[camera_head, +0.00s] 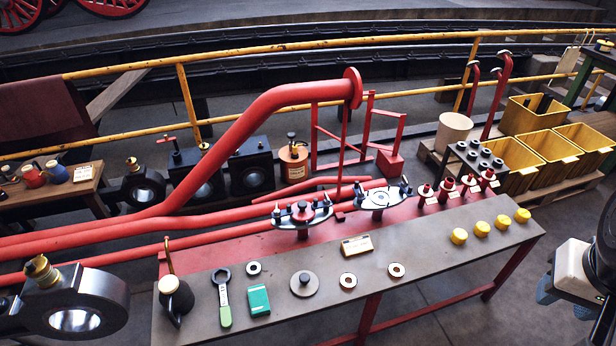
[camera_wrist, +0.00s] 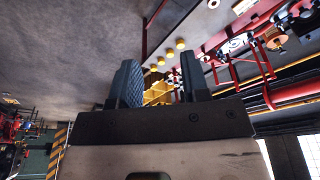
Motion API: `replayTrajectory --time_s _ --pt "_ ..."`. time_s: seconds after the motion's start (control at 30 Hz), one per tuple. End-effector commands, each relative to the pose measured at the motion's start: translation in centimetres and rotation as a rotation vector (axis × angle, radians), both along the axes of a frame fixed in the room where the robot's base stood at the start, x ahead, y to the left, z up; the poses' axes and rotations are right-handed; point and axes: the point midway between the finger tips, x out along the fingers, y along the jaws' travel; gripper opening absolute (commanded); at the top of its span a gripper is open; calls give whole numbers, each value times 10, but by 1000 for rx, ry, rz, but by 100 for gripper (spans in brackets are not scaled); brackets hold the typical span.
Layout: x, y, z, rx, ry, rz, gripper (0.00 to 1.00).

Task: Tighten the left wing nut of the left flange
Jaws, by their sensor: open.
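Another wing nut (camera_head: 327,201) sits at the right end. The right flange (camera_head: 378,198) has a pale round centre. My gripper (camera_wrist: 158,82) is open and empty in the wrist view. In the head view my arm's end is at the far right edge, well apart from the left flange.
The bench (camera_head: 430,262) carries a green-handled wrench (camera_head: 223,297), a green box (camera_head: 258,299), an oil can (camera_head: 175,297), rings and several yellow caps (camera_head: 459,236). A large red pipe (camera_head: 250,115) rises behind the left flange. Red valve pieces (camera_head: 446,189) stand right of the flanges.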

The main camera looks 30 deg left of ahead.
Motion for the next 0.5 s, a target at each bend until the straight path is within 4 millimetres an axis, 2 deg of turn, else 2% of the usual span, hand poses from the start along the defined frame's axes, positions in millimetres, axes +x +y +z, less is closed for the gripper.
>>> replayTrajectory --time_s 0.27,0.5 --pt "36 18 5 4 17 35 34" --pt "84 47 6 9 36 80 34"
